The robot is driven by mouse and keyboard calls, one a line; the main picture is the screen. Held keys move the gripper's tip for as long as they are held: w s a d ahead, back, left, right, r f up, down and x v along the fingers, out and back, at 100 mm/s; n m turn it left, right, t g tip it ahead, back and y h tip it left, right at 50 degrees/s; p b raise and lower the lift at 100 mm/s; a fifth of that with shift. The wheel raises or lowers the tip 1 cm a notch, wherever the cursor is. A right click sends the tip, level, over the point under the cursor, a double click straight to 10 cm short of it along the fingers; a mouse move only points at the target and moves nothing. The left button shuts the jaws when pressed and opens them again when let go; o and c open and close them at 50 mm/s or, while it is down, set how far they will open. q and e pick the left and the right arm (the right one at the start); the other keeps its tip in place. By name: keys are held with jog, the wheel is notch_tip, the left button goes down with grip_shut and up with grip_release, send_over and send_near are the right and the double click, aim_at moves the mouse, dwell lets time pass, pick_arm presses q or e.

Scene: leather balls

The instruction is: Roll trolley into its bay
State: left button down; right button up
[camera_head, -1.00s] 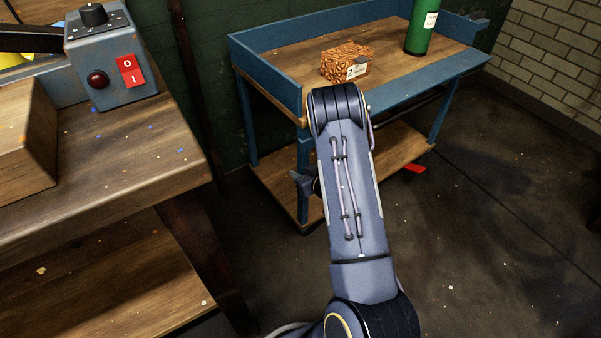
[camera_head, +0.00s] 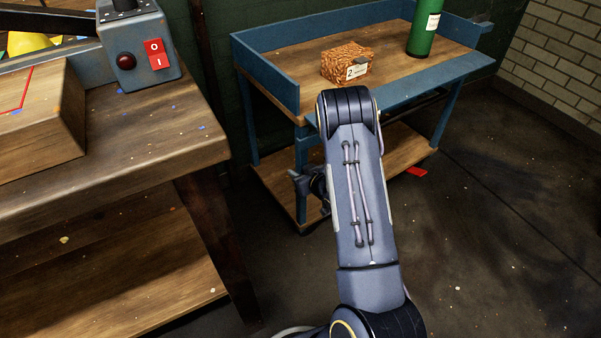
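The trolley (camera_head: 262,82) is a blue-framed cart with a wooden top and a lower wooden shelf (camera_head: 275,185). It stands upright against the dark green wall, beyond my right arm. My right gripper (camera_head: 302,182) shows only in part, as dark pieces beside the trolley's near leg. My own forearm hides the rest of it, so I cannot tell whether it is open, shut or touching the trolley. My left gripper is out of view.
A heavy wooden workbench (camera_head: 150,165) with a grey switch box (camera_head: 125,55) fills the left. A pale brick wall (camera_head: 565,50) is at the right. The floor at right is clear.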

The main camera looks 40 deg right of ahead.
jog(key=o, duration=0.4)
jog(key=shift+d, duration=0.2)
jog(key=shift+o, duration=0.2)
jog(key=p+v, duration=0.2)
jog(key=v, duration=0.6)
jog(key=shift+a, duration=0.1)
